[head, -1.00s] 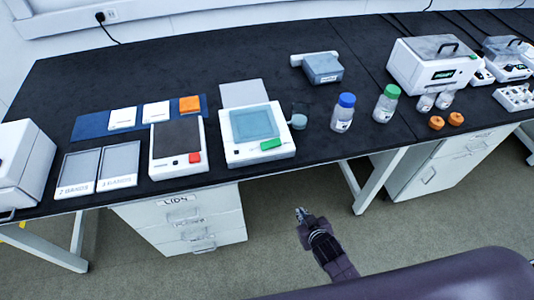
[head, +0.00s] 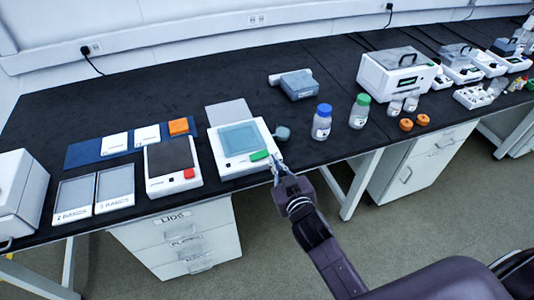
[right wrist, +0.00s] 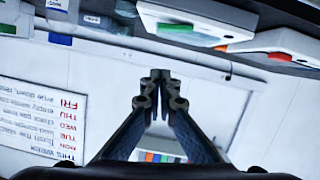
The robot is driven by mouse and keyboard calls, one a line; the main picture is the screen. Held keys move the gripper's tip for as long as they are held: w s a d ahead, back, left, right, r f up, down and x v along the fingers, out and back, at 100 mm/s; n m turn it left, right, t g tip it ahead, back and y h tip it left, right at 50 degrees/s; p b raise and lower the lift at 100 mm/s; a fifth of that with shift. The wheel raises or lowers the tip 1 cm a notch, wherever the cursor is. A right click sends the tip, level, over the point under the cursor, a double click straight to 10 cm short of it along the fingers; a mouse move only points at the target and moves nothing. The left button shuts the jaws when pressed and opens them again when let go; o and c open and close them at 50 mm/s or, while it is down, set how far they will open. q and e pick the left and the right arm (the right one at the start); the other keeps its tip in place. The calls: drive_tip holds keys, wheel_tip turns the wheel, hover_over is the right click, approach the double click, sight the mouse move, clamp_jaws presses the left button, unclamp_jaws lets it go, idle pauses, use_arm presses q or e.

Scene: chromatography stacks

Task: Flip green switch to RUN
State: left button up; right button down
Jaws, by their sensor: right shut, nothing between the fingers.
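The green switch (head: 259,155) sits on the front right corner of a white device (head: 222,158) with a blue-grey square panel. It also shows in the right wrist view (right wrist: 175,27), near the top and beyond the fingertips. No RUN marking can be read. My right gripper (head: 277,160) is shut and empty. In the head view its fingertips appear just right of the switch, by the device's front right corner; whether they touch it I cannot tell. The right wrist view shows the closed fingers (right wrist: 160,75) apart from the switch. My left gripper is out of view.
A similar device with a red switch (head: 188,174) stands to the left. A small grey-blue cup (head: 283,132) stands close right of the green switch's device. Blue-capped (head: 322,122) and green-capped (head: 359,112) bottles stand further right. Dark bench top (head: 190,80) is bare behind.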

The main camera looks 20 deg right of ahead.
drive_tip(key=w, duration=0.1)
drive_tip(key=p, duration=0.1)
hover_over(268, 161)
drive_tip(key=a, duration=0.1)
wheel_tip(268, 161, down, 2)
drive_tip(key=shift+w+f, duration=0.1)
drive_tip(key=shift+f, duration=0.05)
drive_tip(key=f, duration=0.2)
drive_tip(key=shift+d+f, duration=0.25)
drive_tip(key=shift+f, duration=0.15)
drive_tip(key=shift+d+f, duration=0.1)
drive_tip(key=shift+f, duration=0.5)
drive_tip(key=shift+d+f+m, duration=0.2)
drive_tip(key=shift+f+m, duration=0.25)
drive_tip(key=shift+m, duration=0.05)
drive_tip(key=shift+r+p, duration=0.4)
drive_tip(key=shift+r, duration=0.05)
drive_tip(key=r+p, duration=0.3)
drive_tip(key=shift+d+r, duration=0.25)
drive_tip(key=shift+d, duration=0.1)
drive_tip(key=b+v, duration=0.1)
drive_tip(key=v, duration=0.9)
drive_tip(key=shift+d+f, duration=0.2)
drive_tip(key=shift+d, duration=0.2)
